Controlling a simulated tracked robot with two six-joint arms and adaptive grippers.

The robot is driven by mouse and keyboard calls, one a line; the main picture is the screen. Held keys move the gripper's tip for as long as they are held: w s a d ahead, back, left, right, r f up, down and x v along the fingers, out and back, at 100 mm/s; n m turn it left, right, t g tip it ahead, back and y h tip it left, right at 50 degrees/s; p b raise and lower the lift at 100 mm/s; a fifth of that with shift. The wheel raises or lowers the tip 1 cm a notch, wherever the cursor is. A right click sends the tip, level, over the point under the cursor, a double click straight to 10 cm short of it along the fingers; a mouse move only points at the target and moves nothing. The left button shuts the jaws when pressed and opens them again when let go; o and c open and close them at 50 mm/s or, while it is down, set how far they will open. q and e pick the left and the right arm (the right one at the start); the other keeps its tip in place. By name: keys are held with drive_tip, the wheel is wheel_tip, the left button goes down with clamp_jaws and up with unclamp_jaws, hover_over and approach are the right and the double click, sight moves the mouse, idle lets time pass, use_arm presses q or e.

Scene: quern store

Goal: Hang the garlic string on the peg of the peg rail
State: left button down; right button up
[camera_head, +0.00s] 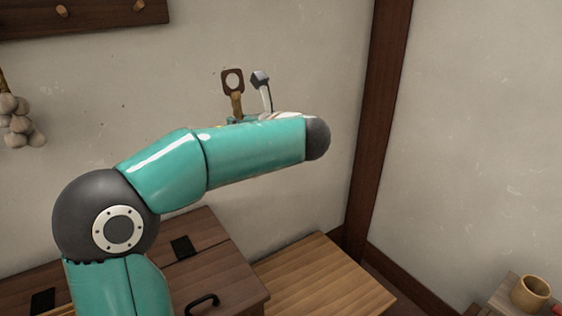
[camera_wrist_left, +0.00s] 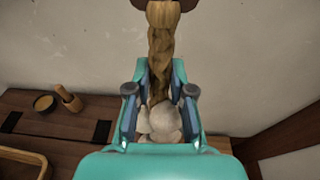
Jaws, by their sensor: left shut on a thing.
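My left gripper (camera_wrist_left: 160,78) is shut on the garlic string (camera_wrist_left: 161,50). Pale bulbs sit low between its fingers, and the tan braid rises above them. In the head view the string's brown tab with a round hole (camera_head: 233,73) shows upright above my left forearm, with a little braid under it. The forearm hides the bulbs and most of the gripper there. The dark peg rail (camera_head: 95,20) is on the wall at the upper left, with two light pegs (camera_head: 62,11) (camera_head: 139,5) showing, both bare. The held string is right of and below the rail, apart from it.
Another bunch of garlic (camera_head: 18,125) hangs at the left edge. Below are a dark wooden chest (camera_head: 215,275) and a lighter bench (camera_head: 325,280). A dark post (camera_head: 380,110) stands right. A cup (camera_head: 530,291) is lower right. The wrist view shows a bowl (camera_wrist_left: 44,103).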

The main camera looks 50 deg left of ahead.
use_arm(q)
drive_tip(key=s+a+r+n+g+y+p, duration=0.2)
drive_tip(key=s+a+r+n+g+p, duration=0.15)
drive_tip(key=s+r, duration=1.15)
drive_tip(key=shift+m, duration=0.45)
drive_tip(key=shift+w+a+f, duration=0.1)
drive_tip(key=shift+w+a, duration=0.2)
drive_tip(key=shift+a, duration=1.5)
drive_tip(key=shift+w+a+f, duration=0.15)
drive_tip(key=shift+w+a, duration=0.2)
drive_tip(key=shift+a, duration=1.45)
drive_tip(key=shift+w+a+f, duration=0.1)
drive_tip(key=shift+w+a, duration=0.2)
drive_tip(key=shift+a, duration=1.5)
drive_tip(key=c, duration=0.9)
unclamp_jaws()
drive_tip(key=shift+c, duration=0.2)
